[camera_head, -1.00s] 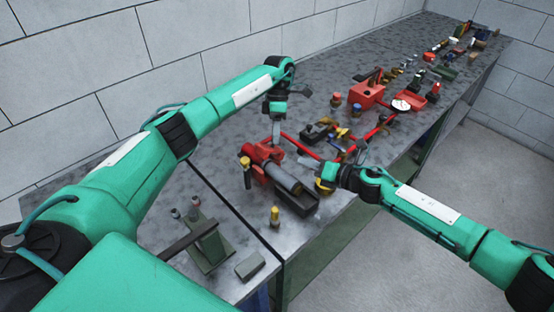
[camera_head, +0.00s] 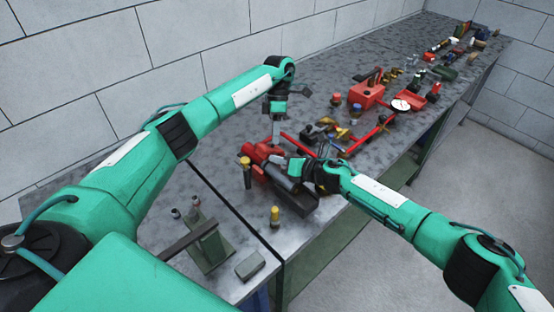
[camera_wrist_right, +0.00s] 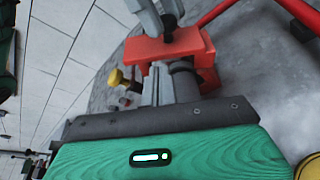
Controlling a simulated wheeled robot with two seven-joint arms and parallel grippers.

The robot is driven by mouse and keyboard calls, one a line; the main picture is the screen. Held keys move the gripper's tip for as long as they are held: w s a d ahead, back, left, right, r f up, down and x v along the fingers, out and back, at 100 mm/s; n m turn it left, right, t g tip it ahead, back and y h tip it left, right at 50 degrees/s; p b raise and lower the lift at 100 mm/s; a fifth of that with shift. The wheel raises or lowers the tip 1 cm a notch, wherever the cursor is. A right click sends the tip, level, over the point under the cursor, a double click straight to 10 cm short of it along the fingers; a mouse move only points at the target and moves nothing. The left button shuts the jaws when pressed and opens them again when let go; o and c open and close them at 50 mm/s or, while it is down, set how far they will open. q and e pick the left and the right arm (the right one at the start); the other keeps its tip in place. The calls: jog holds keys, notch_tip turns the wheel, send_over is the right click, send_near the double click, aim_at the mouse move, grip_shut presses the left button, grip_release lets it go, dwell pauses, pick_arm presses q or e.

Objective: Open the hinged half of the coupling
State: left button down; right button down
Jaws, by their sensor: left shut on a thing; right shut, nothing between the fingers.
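The red coupling (camera_head: 262,153) sits on the grey bench at the near end of a red pipe. In the right wrist view, its red body (camera_wrist_right: 150,48) is close up. My left gripper (camera_head: 276,140) points down and is shut on the upper part of the coupling; the exact grip is partly hidden. Its grey finger shows at the top of the wrist view. My right gripper (camera_head: 282,160) is shut and empty, its tips beside the coupling, above a dark cylinder (camera_head: 292,187). In the wrist view its closed fingers (camera_wrist_right: 158,82) point at the red body; contact cannot be told.
A yellow-topped post (camera_head: 246,170) stands left of the coupling and a small yellow-topped piece (camera_head: 275,216) in front. A green stand (camera_head: 210,246) is at the near left. Red pump parts (camera_head: 367,95) and pipes fill the bench behind. The bench edge is at right.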

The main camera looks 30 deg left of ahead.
pick_arm(q)
jog(key=shift+f, duration=0.1)
dwell(0.4)
jog(key=c, duration=1.3)
grip_release()
